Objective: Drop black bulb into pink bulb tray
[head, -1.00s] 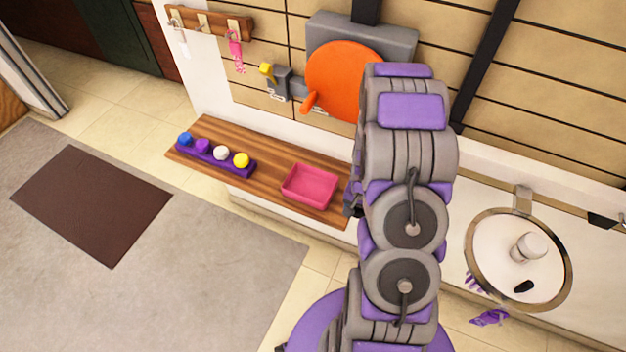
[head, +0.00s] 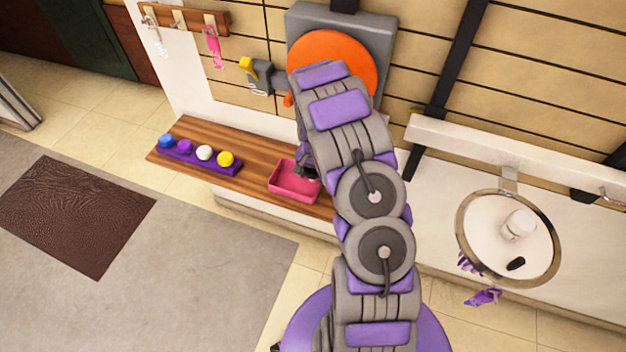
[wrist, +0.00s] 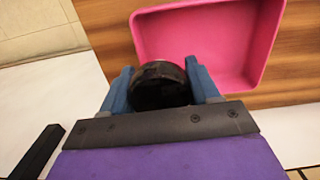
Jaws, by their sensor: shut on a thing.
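The pink bulb tray (head: 290,193) sits on the wooden shelf and looks empty where it shows. It also fills the upper right of the wrist view (wrist: 262,60). My gripper (wrist: 163,84) is shut on the black bulb (wrist: 158,88), which sits between the two blue-grey fingers. In the wrist view the bulb overlaps the tray's near left edge. In the head view my gripper (head: 307,172) is at the tray's right side, partly hidden by my arm. The bulb's height above the tray cannot be told.
A purple holder (head: 205,165) with blue, purple, white and yellow bulbs stands left on the wooden shelf (head: 245,150). An orange disc (head: 345,62) is on the wall behind.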

